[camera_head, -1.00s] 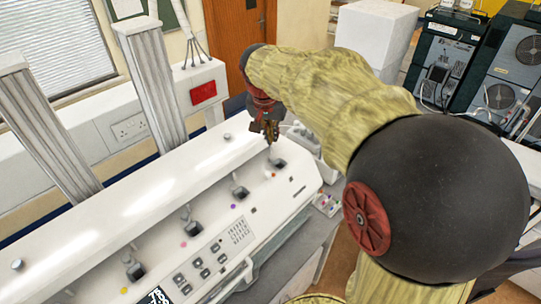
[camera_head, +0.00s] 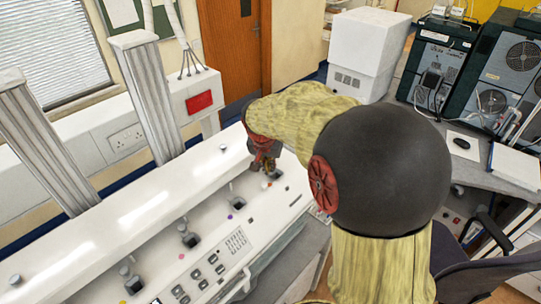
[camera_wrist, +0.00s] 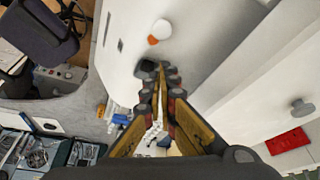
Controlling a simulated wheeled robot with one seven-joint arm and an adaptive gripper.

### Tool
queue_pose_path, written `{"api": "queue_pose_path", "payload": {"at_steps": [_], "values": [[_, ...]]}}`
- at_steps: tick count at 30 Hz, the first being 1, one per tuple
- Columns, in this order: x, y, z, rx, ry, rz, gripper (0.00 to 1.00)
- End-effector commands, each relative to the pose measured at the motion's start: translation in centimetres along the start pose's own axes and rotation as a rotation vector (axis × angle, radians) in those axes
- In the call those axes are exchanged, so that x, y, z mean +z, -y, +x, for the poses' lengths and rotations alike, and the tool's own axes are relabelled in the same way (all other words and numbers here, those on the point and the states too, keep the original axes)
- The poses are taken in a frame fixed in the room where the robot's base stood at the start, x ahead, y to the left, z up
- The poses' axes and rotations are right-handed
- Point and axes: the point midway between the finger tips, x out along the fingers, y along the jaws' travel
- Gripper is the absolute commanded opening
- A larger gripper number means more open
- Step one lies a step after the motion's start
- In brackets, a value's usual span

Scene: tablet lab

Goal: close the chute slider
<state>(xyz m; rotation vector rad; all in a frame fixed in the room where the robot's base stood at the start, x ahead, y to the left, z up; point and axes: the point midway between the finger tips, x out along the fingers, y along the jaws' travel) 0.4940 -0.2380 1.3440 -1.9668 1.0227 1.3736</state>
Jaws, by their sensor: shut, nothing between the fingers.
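The white machine (camera_head: 140,215) has a row of dark chute openings, each with a small grey slider or lever. My gripper (camera_head: 266,166) is at the farthest chute, at the right end of the row, and largely hides it in the head view. In the wrist view, my shut, empty fingers (camera_wrist: 168,75) are beside the dark chute opening (camera_wrist: 147,69). Whether they touch its slider cannot be told. A nearer chute (camera_head: 232,202) and another (camera_head: 189,237) show clear of my arm.
A grey knob (camera_head: 223,148) stands on the machine's top; it also shows in the wrist view (camera_wrist: 300,107). A red panel (camera_head: 199,102) is on the wall unit behind. A desk (camera_head: 485,180) and a dark chair (camera_head: 490,255) are at right.

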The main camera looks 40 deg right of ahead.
Motion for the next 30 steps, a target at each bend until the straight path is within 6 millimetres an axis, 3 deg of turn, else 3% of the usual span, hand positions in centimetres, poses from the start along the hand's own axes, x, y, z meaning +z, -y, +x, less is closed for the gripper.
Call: {"api": "queue_pose_path", "payload": {"at_steps": [6,20,30], "values": [[1.7,0.0,-0.3,0.0,0.001,-0.001,0.0],[2.2,0.2,-0.4,-0.001,0.0,-0.001,0.0],[5.3,1.8,-1.4,0.0,0.001,-0.001,0.0]]}}
